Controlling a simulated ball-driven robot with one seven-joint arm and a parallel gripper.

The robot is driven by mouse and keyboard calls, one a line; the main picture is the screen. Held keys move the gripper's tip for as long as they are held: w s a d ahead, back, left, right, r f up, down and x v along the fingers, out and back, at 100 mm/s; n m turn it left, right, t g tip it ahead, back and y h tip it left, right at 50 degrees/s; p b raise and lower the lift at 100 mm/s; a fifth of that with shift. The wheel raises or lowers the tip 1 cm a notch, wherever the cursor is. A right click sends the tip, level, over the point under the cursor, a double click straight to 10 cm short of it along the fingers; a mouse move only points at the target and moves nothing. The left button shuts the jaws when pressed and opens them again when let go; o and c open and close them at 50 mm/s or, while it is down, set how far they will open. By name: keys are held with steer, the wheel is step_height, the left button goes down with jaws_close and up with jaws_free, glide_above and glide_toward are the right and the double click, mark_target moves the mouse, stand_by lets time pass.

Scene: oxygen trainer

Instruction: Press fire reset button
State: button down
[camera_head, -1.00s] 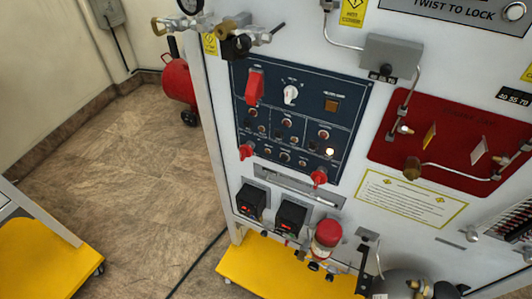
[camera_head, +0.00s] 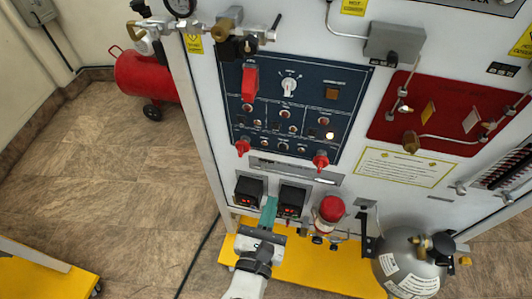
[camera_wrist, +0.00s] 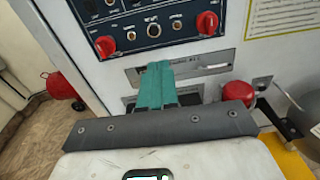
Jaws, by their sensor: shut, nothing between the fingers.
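The dark blue control panel (camera_head: 305,72) is on the front of the white cabinet. It carries a red lever, a white rotary knob (camera_head: 289,86), an amber square (camera_head: 332,92), two red knobs and rows of small round buttons or lights, one lit (camera_head: 329,135). The labels are too small to read, so I cannot tell which is the fire reset button. My gripper (camera_head: 270,202) has teal fingers pressed together, empty, below the panel and in front of two black display units. In the wrist view the fingers (camera_wrist: 160,68) are below the panel's lower edge (camera_wrist: 150,44).
A red domed cap (camera_head: 332,208) sticks out right of my gripper. A grey cylinder (camera_head: 405,255) stands at lower right. Brass fittings (camera_head: 228,28) jut out above the panel. A red tank (camera_head: 147,76) stands on the floor at left. The floor left of the cabinet is mostly clear.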

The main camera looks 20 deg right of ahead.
mark_target(283, 148)
steer(key=shift+a+r+n, duration=0.15)
steer(key=shift+a+n, duration=0.15)
steer(key=shift+a, duration=0.15)
steer(key=shift+w, duration=0.1)
steer(key=p+x, duration=0.2)
steer(key=x, duration=1.2)
steer(key=shift+w+r, duration=0.1)
steer(key=shift+a, duration=0.1)
steer(key=shift+x, duration=0.85)
steer(key=shift+r, duration=0.2)
